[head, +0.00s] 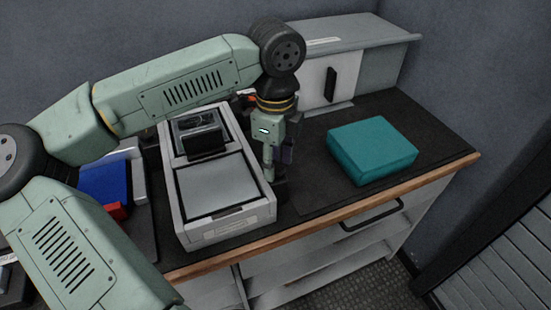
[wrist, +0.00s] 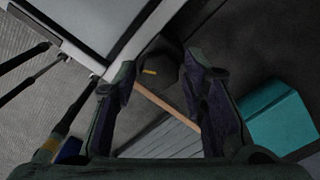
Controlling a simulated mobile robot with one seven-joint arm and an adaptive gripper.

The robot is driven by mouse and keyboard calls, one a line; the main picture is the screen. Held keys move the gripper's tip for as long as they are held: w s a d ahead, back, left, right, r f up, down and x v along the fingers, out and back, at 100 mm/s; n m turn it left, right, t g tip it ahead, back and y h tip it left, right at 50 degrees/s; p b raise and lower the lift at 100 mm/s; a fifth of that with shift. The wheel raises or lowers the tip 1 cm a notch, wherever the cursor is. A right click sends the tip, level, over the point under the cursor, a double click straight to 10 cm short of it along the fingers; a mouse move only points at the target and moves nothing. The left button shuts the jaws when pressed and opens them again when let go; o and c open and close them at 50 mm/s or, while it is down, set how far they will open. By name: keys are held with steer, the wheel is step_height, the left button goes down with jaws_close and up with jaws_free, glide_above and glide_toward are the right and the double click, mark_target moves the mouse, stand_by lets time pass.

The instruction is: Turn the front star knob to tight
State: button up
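In the head view a dark shape (head: 281,190), likely the same knob, sits at the unit's right side near the counter's front edge, mostly hidden by my gripper. My gripper (head: 275,178) points down there. In the wrist view my gripper (wrist: 158,74) has its fingers apart on either side of the knob. I cannot tell whether they touch it. The knob's star outline and its tight mark cannot be made out.
The grey-white unit (head: 254,213) stands close to the left of my gripper. A teal box (head: 370,150) lies to the right on the dark mat. A blue object (head: 104,182) and a red one (head: 117,211) are at left. A shelf cabinet (head: 375,72) stands behind.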

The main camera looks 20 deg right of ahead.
steer(key=c, duration=0.7)
steer(key=shift+c, duration=0.2)
